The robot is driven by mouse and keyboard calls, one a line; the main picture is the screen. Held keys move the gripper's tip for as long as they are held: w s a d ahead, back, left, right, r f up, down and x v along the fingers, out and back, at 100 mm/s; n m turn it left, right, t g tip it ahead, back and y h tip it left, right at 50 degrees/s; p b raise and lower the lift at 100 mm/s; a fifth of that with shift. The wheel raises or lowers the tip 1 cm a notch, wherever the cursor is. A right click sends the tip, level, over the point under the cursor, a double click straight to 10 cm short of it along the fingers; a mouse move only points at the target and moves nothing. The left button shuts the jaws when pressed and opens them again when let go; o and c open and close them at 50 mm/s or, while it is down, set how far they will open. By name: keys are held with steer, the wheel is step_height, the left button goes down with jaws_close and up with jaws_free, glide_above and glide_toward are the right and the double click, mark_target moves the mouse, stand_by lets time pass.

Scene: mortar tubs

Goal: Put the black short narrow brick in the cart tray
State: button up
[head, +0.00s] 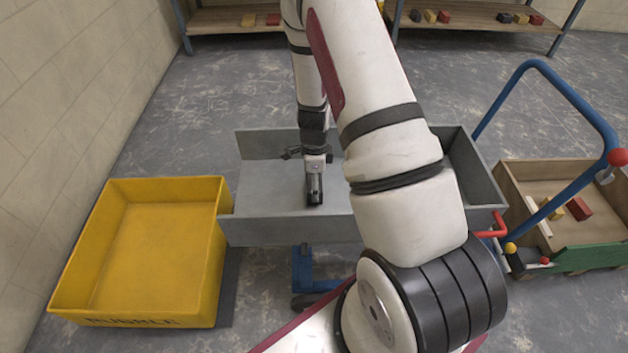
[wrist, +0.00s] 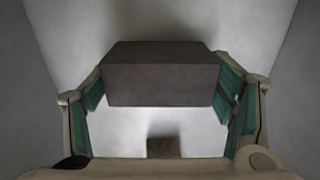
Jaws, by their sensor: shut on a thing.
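In the wrist view my gripper (wrist: 162,90) is shut on the black short narrow brick (wrist: 160,82), which sits between its two green-padded fingers. A light grey surface lies below the brick. In the head view my gripper (head: 314,198) points down inside the grey cart tray (head: 290,232), over its floor left of the middle. The brick is too small and too covered by the gripper to make out clearly there. I cannot tell whether it touches the tray floor. My arm hides part of the tray's right side.
A yellow tub (head: 150,322) stands on the floor at left. Shelves (head: 235,24) with several coloured bricks are at the back. Grey floor is free between tub and shelves.

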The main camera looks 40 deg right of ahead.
steer(key=shift+f+b, duration=0.4)
steer(key=shift+f, duration=0.1)
steer(key=o, duration=1.6)
steer(key=shift+r, duration=0.1)
